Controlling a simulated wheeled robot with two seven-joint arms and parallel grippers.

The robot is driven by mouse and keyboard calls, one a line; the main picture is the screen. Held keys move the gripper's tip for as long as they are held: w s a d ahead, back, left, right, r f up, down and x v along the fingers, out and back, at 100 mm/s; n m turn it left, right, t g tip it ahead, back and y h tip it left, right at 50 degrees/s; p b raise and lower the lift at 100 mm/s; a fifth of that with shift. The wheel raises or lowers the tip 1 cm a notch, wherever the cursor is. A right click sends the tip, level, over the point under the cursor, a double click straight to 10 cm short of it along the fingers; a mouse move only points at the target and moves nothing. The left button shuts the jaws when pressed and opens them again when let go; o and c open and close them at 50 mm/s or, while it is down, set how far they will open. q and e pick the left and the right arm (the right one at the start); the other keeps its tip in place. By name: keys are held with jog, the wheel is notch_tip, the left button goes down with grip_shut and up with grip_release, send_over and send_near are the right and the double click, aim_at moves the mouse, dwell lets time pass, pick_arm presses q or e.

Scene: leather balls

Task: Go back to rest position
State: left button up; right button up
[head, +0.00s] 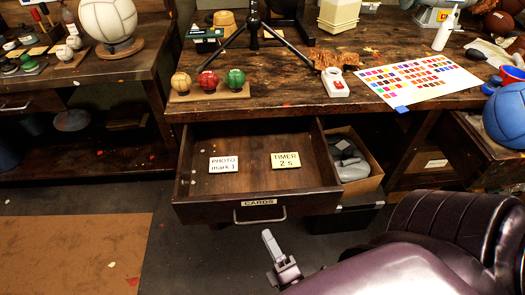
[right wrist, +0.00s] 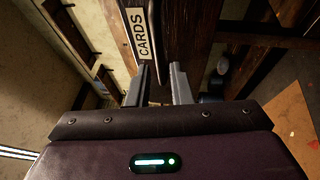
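My right gripper (head: 268,238) is low in front of the open drawer in the head view, just below its metal handle (head: 260,219). The drawer (head: 250,140) is pulled out and holds two cards, a PHOTO mark 1 card (head: 223,164) and a TIMER 2 s card (head: 285,160). My left gripper is not in view.
The wooden workbench (head: 290,95) carries a stand with three small balls (head: 208,92), a white timer-like device (head: 335,83) and a colour chart (head: 420,80). A cardboard box (head: 365,180) is right of the drawer. Open floor (head: 190,255) lies at front left.

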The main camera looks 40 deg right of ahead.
jog(key=shift+v, duration=1.1)
notch_tip(320, 180, down, 25)
jog(key=s+d+m+g+y+p, duration=0.2)
jog(key=m+g, duration=0.5)
jog(key=g, duration=0.2)
jog(key=s+f+m+g+y, duration=0.1)
jog(key=s+f+m+g, duration=0.6)
jog(key=s+f, duration=0.7)
jog(key=s+g, duration=0.1)
jog(key=g, duration=0.1)
jog(key=shift+s+d+m+g+p, duration=0.25)
jog(key=shift+s+m+g+p, duration=0.05)
jog(key=shift+g, duration=0.1)
